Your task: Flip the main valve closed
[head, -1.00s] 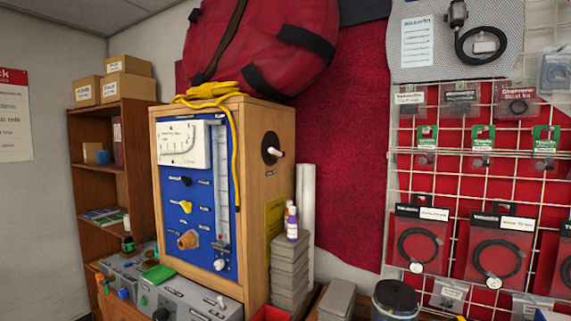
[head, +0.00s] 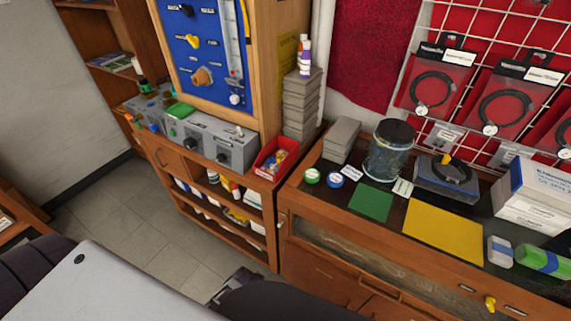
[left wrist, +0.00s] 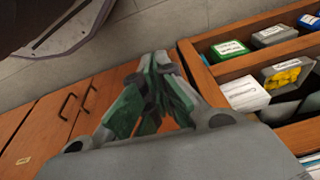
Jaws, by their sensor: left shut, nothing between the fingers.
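A blue regulator panel (head: 207,68) is set in a wooden cabinet at the upper left of the head view, its top cut off. It carries a black knob (head: 186,10), a yellow valve handle (head: 193,40), a brass-coloured fitting (head: 202,77) and a white knob (head: 235,99) below a clear flow tube. The labels are too small to read, so I cannot tell which is the main valve. My left gripper (left wrist: 155,75) is shut and empty in the left wrist view, above wooden drawers and away from the panel. My right gripper is not in view.
Grey control boxes (head: 208,141) stand below the panel. A red bin (head: 270,160) and stacked grey boxes (head: 299,108) are beside it. The right bench holds a jar (head: 388,155) and a yellow mat (head: 443,232). Open floor (head: 145,215) lies in front.

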